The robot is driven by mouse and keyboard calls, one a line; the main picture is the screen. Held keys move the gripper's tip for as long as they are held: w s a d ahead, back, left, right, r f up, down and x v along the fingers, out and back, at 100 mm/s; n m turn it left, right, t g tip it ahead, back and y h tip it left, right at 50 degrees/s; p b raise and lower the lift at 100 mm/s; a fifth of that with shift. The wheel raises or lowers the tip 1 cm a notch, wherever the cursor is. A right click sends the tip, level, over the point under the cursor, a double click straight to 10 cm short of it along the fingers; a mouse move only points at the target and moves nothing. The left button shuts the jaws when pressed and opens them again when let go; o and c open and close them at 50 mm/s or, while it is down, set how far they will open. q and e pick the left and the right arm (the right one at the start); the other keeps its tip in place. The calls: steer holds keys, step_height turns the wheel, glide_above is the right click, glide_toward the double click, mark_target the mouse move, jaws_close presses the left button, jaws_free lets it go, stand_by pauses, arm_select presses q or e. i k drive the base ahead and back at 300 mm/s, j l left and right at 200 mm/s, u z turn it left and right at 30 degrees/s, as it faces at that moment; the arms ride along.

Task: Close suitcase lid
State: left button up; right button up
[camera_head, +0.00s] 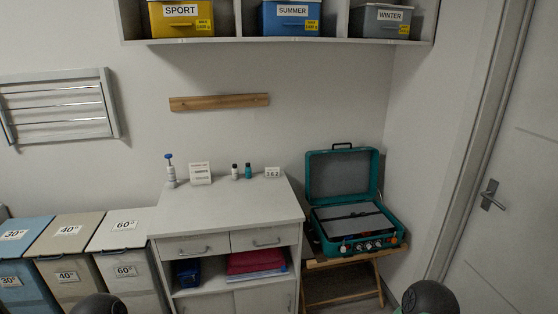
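A teal suitcase (316,222) stands on a small wooden folding stand at the right, beside the white cabinet. Its lid (343,175) is open and stands roughly upright at the back, near the wall, with a dark handle on its top edge. The grey inside of the lid faces me. The lower half holds a light grey panel crossed by a dark strap, with several round knobs or fittings along the front edge. Two dark rounded parts of my arms show at the bottom edge, one left of centre and one at the right. Neither gripper's fingers are in view.
A white cabinet (225,212) with small bottles and cards on top stands left of the suitcase. Lidded bins (125,228) stand at the far left. A shelf (235,41) with labelled boxes hangs above. A door (515,170) is at the right. The wooden stand (350,262) has open space beneath.

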mark_target(332, 176)
steer(key=i+z, duration=0.25)
steer(key=i+j+z, duration=0.2)
steer(key=i, duration=0.25)
steer(key=i+j+z, duration=0.25)
steer(key=i, duration=0.15)
